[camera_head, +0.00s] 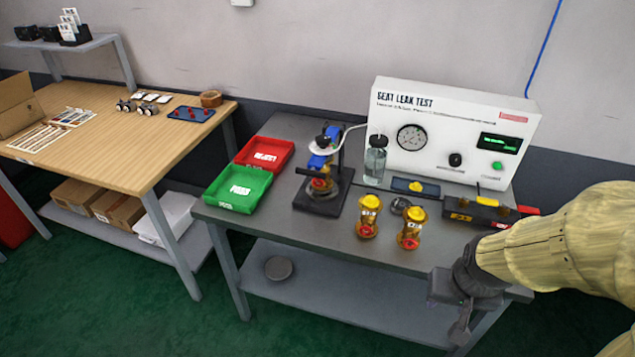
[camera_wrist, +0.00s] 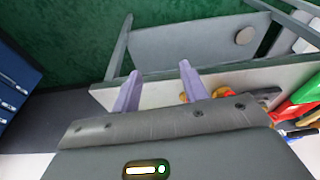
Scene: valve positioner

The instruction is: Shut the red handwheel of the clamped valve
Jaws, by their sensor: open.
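The clamped valve (camera_head: 318,163), with blue showing on its body, stands in a dark fixture on the grey bench in the head view. Its red handwheel (camera_head: 319,185) faces the front, low on the valve. How far the wheel is turned cannot be told. My gripper (camera_head: 460,332) hangs at the bench's front right edge, well to the right of the valve and apart from it. In the wrist view my gripper (camera_wrist: 157,76) shows two pale fingers spread apart with nothing held between them. The small red and yellow shapes beyond the fingers are too unclear to name.
Two loose brass valves with yellow tops (camera_head: 368,215) (camera_head: 410,235) stand between my gripper and the clamped valve. A red tray (camera_head: 285,147) and a green tray (camera_head: 262,200) lie to the left. The white Seat Leak Test box (camera_head: 455,110) and a bottle (camera_head: 375,160) stand behind.

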